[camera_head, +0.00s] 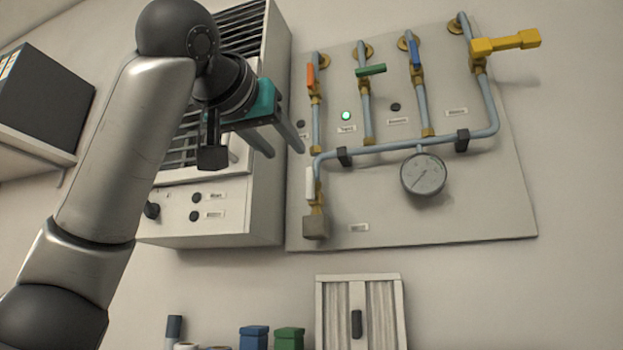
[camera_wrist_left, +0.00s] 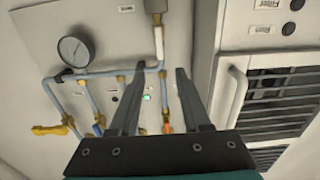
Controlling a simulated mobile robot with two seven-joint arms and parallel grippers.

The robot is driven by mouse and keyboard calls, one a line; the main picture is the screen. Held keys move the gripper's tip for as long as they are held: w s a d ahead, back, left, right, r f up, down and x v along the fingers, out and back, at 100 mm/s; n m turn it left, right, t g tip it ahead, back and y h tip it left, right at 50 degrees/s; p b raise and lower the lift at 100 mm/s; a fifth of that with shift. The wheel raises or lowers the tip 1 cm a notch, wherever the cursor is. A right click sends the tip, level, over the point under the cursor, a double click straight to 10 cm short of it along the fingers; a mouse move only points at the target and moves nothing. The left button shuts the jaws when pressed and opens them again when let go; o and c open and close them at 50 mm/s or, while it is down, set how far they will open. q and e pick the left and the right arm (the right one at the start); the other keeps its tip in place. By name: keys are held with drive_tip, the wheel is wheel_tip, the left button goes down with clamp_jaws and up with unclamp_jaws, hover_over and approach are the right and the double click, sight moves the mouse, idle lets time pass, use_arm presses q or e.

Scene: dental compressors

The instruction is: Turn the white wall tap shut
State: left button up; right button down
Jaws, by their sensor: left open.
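The white wall tap (camera_head: 310,183) is on the lower left of the pipework, above a square brass-grey fitting (camera_head: 315,224). Its handle lies along the vertical pipe. It also shows in the left wrist view (camera_wrist_left: 159,44), near the top and just beyond the fingertips. My left gripper (camera_head: 285,153) is open and empty, up and to the left of the tap in the head view. In the left wrist view its two fingers (camera_wrist_left: 160,68) are spread and point toward the panel, apart from the tap. My right gripper is not in view.
An orange tap (camera_head: 310,77), green tap (camera_head: 371,70), blue tap (camera_head: 414,53) and yellow tap (camera_head: 506,43) sit higher on the panel. A gauge (camera_head: 423,174) hangs right of the white tap. A grilled cabinet (camera_head: 262,200) with a handle (camera_wrist_left: 237,95) stands close beside my gripper.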

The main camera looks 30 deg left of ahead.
sight(309, 176)
use_arm(q)
drive_tip(key=p+x, duration=0.1)
drive_tip(key=x, duration=1.2)
drive_tip(key=shift+d+p, duration=0.1)
drive_tip(key=shift+p, duration=0.2)
drive_tip(key=shift+w, duration=0.45)
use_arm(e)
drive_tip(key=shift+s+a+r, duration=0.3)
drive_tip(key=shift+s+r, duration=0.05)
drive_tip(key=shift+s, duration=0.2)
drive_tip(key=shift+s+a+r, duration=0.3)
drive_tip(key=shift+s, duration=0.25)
use_arm(q)
clamp_jaws()
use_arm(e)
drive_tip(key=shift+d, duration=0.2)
